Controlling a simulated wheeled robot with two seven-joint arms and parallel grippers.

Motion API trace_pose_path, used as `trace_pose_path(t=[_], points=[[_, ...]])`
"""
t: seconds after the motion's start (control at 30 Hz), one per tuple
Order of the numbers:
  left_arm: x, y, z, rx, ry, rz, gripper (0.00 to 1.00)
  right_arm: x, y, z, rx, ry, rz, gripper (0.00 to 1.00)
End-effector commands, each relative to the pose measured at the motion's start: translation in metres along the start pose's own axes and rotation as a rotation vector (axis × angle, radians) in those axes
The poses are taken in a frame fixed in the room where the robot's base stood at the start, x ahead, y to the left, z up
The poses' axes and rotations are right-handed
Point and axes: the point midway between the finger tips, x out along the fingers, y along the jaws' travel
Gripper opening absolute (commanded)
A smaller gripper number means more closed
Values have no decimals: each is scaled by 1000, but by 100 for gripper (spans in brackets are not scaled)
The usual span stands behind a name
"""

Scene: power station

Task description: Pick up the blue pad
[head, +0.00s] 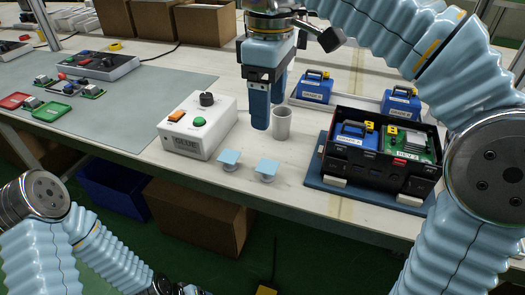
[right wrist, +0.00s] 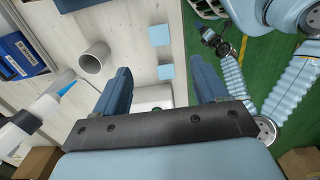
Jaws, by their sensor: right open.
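Two light-blue square pads sit on small round stands near the table's front edge: a left pad (head: 229,157) and a right pad (head: 267,167). In the right wrist view they show as a far pad (right wrist: 160,35) and a nearer pad (right wrist: 165,72). My right gripper (head: 268,108) is open and empty, pointing down above the table behind the pads. In the right wrist view its fingers (right wrist: 160,82) stand wide apart, with the nearer pad seen beyond the gap. My left arm hangs low in front of the table; the wrist part (right wrist: 215,40) is too small to read.
A black case (head: 376,158) with blue and green units is at right. Blue units (head: 317,88) stand behind. Cardboard boxes are below the table.

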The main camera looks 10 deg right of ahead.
Motion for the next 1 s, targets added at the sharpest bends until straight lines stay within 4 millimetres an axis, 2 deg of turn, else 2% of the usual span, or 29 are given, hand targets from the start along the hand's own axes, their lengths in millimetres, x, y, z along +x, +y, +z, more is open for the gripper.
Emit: trace_pose_path(t=[0.3,0.53,0.8,1.0], points=[[7,-3,0,-1,0,-1,75,65,0,1,0,-2,-2,72],[9,-4,0,-1,0,-1,75,84,1,0,1,-2,-2,72],[13,-6,0,-2,1,-1,75,124,3,-2,1,-1,-1,72],[13,-6,0,-2,1,-2,75,128,3,-2,1,0,-1,72]])
